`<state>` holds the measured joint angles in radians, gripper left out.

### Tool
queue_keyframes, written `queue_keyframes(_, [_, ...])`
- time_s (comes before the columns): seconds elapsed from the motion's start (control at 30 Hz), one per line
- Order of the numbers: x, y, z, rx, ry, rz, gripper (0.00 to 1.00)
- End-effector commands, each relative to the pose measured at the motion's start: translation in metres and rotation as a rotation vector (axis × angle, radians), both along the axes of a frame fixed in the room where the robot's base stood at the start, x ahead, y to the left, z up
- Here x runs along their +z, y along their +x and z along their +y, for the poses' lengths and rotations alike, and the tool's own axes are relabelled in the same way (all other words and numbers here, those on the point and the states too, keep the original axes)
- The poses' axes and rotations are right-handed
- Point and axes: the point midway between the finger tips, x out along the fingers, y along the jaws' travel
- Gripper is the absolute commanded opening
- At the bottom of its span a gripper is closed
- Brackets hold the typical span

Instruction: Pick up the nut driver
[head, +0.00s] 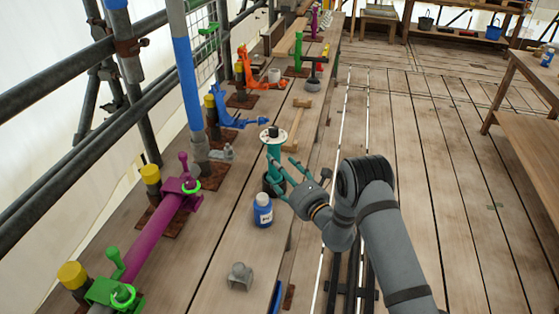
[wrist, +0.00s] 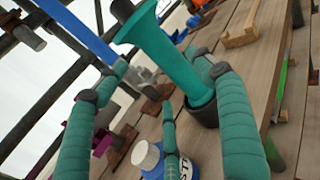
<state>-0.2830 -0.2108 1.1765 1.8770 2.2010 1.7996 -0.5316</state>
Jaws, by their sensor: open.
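A teal tapered tool (head: 273,147), which I take for the nut driver, stands upright in a dark cup (head: 268,184) on the plank bench. A pale disc with a dark knob is at its top. In the wrist view the tool (wrist: 172,58) widens towards its upper end, and its lower end is in the dark cup (wrist: 207,113). My gripper (head: 279,170) is open beside the tool, on its near right side. In the wrist view its teal fingers (wrist: 160,70) are spread, with the tool's shaft between the outer two. I cannot tell whether any finger touches it.
A blue bottle (head: 263,212) stands just in front of the cup, close under my fingers. A grey fitting (head: 239,277) lies nearer. Blue (head: 232,112) and orange (head: 262,76) clamps stand behind left. Scaffold tubes line the left.

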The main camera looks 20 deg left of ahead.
Motion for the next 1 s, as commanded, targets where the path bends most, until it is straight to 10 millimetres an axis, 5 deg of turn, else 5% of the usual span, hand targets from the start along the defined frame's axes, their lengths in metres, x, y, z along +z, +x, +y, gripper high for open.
queue_keyframes(0.6, [0.004, 0.043, 0.039, 0.001, 0.001, 0.001, 0.69])
queue_keyframes(1.0, [0.002, 0.049, 0.045, 0.0, 0.0, 0.003, 0.68])
